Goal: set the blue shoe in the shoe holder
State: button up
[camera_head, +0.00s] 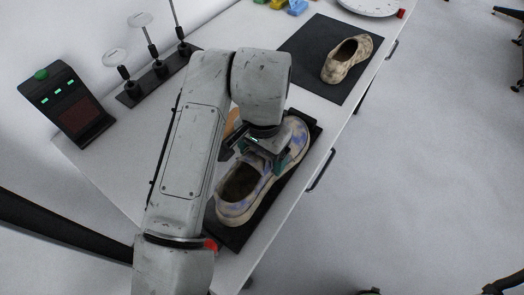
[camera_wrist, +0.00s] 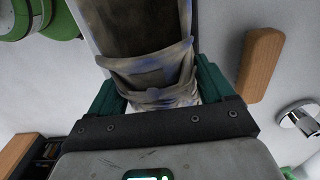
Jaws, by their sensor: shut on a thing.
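The blue shoe (camera_head: 262,190), cream with blue-purple patches, is under my gripper (camera_head: 264,156) in the head view. Its opening faces up and its long side runs from lower left to upper right. In the wrist view my gripper (camera_wrist: 155,88) has its two green fingers on either side of the shoe (camera_wrist: 150,72), shut on it. A black flat piece (camera_head: 234,238) shows under and around the shoe; I cannot tell whether this is the shoe holder, or whether the shoe touches it. My arm hides part of this area.
A tan patterned shoe (camera_head: 345,60) rests on a black mat (camera_head: 307,48) farther back on the white table. A black stand (camera_head: 155,76) with upright rods and a control box (camera_head: 68,106) stand at left. A wooden block (camera_wrist: 261,62) is beside the shoe in the wrist view.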

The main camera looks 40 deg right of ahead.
jog(key=o, duration=1.1)
jog(key=shift+o, duration=0.2)
notch_tip(320, 180, up, 11)
jog(key=shift+f, duration=0.1)
